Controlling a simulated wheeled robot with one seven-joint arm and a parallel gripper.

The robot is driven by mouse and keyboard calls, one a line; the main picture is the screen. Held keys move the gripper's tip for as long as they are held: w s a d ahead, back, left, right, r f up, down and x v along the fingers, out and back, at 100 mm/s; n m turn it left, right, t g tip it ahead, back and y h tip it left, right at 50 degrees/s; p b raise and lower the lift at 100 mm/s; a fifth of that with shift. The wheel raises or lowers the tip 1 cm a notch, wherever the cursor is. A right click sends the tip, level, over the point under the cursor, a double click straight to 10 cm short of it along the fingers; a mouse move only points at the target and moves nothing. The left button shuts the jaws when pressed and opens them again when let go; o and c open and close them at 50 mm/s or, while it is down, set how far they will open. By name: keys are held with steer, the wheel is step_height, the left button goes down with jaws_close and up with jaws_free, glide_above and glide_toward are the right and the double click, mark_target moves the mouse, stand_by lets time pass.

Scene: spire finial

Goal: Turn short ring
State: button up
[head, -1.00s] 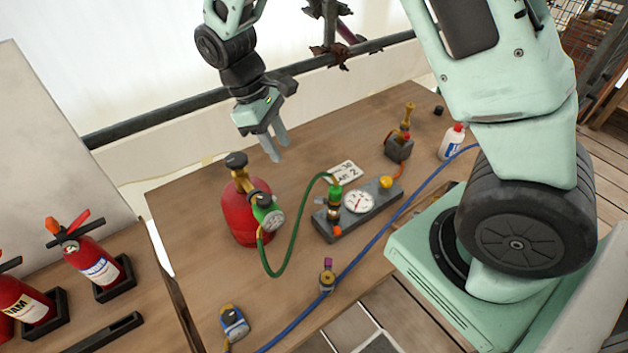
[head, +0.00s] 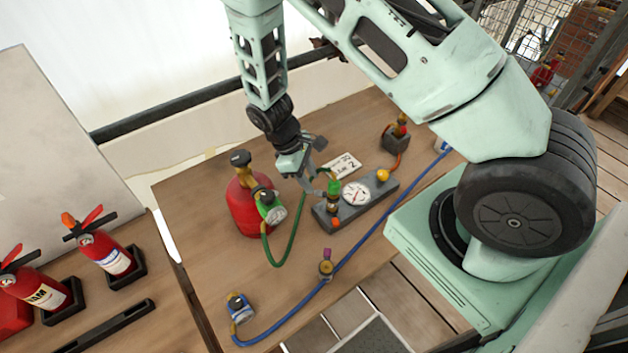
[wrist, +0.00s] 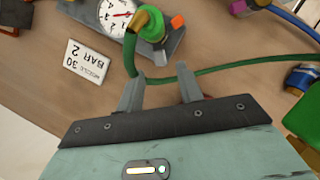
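My gripper (head: 314,188) is low over the table, just left of the grey gauge block (head: 350,214). In the wrist view its two fingers (wrist: 160,92) are apart with nothing gripped; the green hose (wrist: 215,70) passes just beyond their tips. A green ring-like fitting (head: 334,187) with brass below stands on the block; in the wrist view the green fitting (wrist: 155,24) is ahead of the fingers, apart from them. Another green collar (head: 266,198) sits by the gauge on the red cylinder (head: 242,208). I cannot tell which ring is the short one.
A white card (head: 341,165) lies behind the block. A brass fitting (head: 326,268) and a blue fitting (head: 238,306) stand at the front with a blue hose (head: 365,248). Fire extinguishers (head: 104,250) stand on the left.

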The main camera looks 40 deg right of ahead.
mark_target(317, 191)
steer(key=shift+p+x, duration=0.4)
steer(key=shift+x, duration=1.35)
jaws_close()
steer(key=shift+w, duration=0.1)
steer(key=shift+w+d+m+y+b, duration=0.1)
steer(key=shift+d+m+y+b, duration=0.9)
steer(key=shift+m, duration=1.45)
steer(key=shift+d+m+y+b, duration=0.8)
steer(key=shift+d+m+b, duration=0.3)
steer(key=shift+m, duration=1.3)
steer(key=shift+w+d+m+y+b, duration=0.1)
steer(key=shift+d+m+y+b, duration=0.95)
steer(key=shift+m, duration=1.4)
steer(key=shift+a, duration=0.1)
